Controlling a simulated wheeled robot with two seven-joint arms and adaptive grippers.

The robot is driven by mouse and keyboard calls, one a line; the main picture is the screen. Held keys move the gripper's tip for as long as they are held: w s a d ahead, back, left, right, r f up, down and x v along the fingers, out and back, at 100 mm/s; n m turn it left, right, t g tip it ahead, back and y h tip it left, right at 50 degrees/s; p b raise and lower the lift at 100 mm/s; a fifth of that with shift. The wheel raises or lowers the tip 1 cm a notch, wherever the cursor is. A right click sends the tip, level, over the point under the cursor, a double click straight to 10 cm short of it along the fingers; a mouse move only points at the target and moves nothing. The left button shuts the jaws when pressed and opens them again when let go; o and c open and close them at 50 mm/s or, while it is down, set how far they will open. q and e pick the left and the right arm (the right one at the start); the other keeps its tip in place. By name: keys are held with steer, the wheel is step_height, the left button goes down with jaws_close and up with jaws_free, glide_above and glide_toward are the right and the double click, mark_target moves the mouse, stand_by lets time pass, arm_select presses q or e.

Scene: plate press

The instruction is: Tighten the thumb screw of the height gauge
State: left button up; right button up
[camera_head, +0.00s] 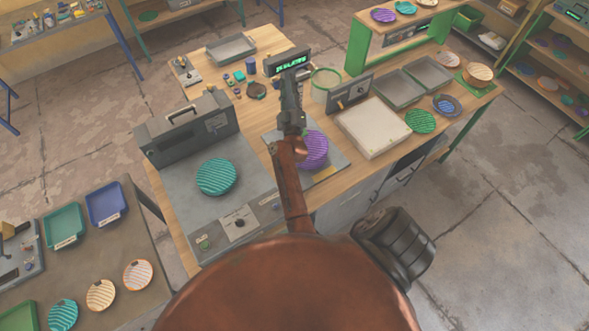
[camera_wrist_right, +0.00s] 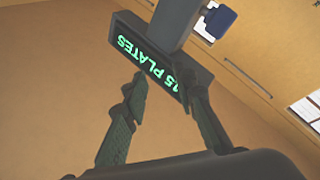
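The height gauge shows a dark display head (camera_head: 288,62) with green lettering. In the right wrist view the display (camera_wrist_right: 155,60) reads "15 PLATES", turned over, on a grey bar. A blue knob (camera_wrist_right: 220,20), which looks like the thumb screw, sits beside the bar at the top; I cannot make it out in the head view. My right gripper (camera_head: 291,82) is raised close to the display head. In the wrist view its fingers (camera_wrist_right: 162,82) are spread with nothing between them, in front of or just below the display, apart from the blue knob. My left gripper is out of view.
A purple ribbed plate (camera_head: 315,150) lies on the grey base below my right arm. The grey press box (camera_head: 187,125) with a teal plate (camera_head: 216,176) stands to the left. Small parts clutter the bench behind.

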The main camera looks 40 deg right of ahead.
steer(key=s+a+f+n+g+y, duration=0.1)
steer(key=s+a+f+g+y, duration=0.3)
steer(key=s+f, duration=0.6)
steer(key=s+a+f+n+g+y, duration=0.1)
steer(key=s+a+f+g+y, duration=0.3)
steer(key=s+a+f+y, duration=0.3)
steer(key=s+a+f, duration=0.2)
steer(key=s+f, duration=0.1)
steer(key=shift+a+f+g+y, duration=0.2)
steer(key=shift+g+y, duration=0.1)
